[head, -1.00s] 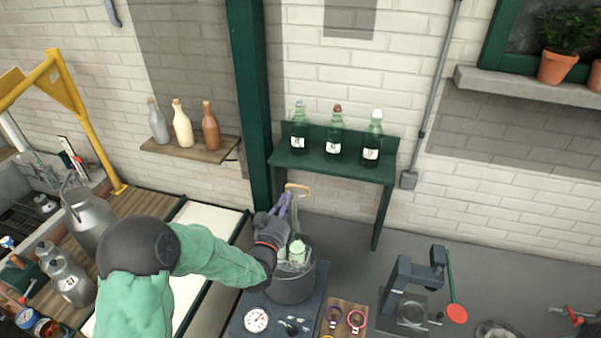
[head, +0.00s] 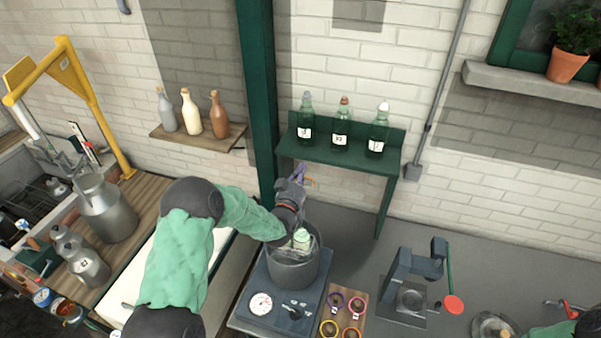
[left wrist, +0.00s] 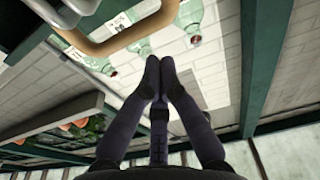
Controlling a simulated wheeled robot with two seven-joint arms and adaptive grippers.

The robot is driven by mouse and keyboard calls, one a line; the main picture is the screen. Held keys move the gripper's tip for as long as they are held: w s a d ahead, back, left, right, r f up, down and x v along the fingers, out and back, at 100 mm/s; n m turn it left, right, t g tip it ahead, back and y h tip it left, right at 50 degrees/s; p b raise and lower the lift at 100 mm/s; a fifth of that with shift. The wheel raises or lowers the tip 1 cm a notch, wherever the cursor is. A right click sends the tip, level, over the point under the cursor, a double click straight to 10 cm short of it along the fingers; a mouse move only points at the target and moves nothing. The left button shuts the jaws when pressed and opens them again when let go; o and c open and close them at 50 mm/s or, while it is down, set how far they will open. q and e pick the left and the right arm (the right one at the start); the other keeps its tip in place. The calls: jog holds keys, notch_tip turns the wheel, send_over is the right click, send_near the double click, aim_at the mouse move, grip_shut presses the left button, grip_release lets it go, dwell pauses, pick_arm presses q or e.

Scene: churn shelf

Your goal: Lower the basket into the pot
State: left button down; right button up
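The grey pot (head: 293,268) stands on a dark scale-like base with a round dial. The wire basket is inside the pot, with a pale green jar (head: 301,240) in it. Its tan handle (head: 310,181) stands above the pot, partly hidden by my left gripper (head: 298,172). In the left wrist view, the handle (left wrist: 125,38) shows as a rounded tan bar beyond my fingertips, not between them. My left gripper's fingers (left wrist: 160,65) meet or nearly meet at the tips, with nothing seen between them. My right gripper is not in view.
A green shelf (head: 340,158) with three green bottles is close behind the left gripper, beside a green post (head: 258,100). A board (head: 343,315) with coloured rings lies right of the pot. A dark stand (head: 405,285) is further right.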

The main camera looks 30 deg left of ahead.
pick_arm(q)
jog(key=shift+s+f, duration=0.2)
jog(key=shift+f, duration=0.7)
notch_tip(320, 180, down, 13)
jog(key=b, duration=1.4)
jog(key=shift+b, duration=0.35)
jog(key=shift+d+r, duration=0.1)
